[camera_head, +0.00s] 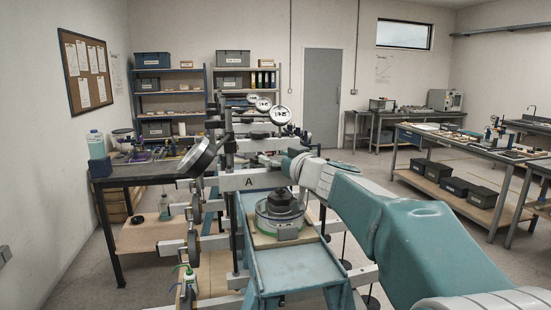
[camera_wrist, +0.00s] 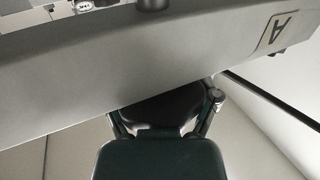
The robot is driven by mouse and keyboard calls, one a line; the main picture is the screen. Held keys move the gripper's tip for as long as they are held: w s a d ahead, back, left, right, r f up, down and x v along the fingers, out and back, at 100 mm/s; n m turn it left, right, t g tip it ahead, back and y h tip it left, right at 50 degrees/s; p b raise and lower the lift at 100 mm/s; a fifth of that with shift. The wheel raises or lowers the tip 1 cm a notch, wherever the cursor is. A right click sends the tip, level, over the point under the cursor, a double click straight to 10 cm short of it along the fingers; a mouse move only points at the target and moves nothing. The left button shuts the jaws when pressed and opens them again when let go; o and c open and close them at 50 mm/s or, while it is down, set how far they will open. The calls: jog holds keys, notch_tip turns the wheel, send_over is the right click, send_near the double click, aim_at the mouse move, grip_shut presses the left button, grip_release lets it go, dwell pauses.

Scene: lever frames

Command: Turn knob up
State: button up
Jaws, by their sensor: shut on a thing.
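A pale bar marked A (camera_head: 228,182) crosses the lever frame at the middle of the head view. The same bar (camera_wrist: 110,75) slants across the upper part of the wrist view. My gripper (camera_wrist: 160,128) shows dark at the bottom of the wrist view, its far end against the lower edge of the bar. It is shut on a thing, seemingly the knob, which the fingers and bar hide. In the head view my teal arm comes in from the right and hides the gripper.
Round dial gauges (camera_head: 281,115) stand on the frames behind.

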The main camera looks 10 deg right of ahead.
jog(key=shift+n+g+y, duration=0.4)
jog(key=shift+n+y, duration=0.1)
jog(key=shift+y, duration=0.2)
jog(key=shift+a+n+g+y, duration=0.15)
jog(key=shift+n+g+y, duration=0.65)
jog(key=shift+y, duration=0.4)
jog(key=shift+s+a+n+g+y, duration=0.1)
jog(key=shift+s+n+g+y, duration=0.05)
jog(key=shift+n+g+y, duration=0.7)
jog(key=shift+s+a+n+g+y, duration=0.1)
jog(key=shift+n+g+y, duration=0.65)
jog(key=shift+y, duration=0.1)
jog(key=o, duration=1)
jog(key=shift+c, duration=0.2)
jog(key=v, duration=1.2)
jog(key=shift+w, duration=0.15)
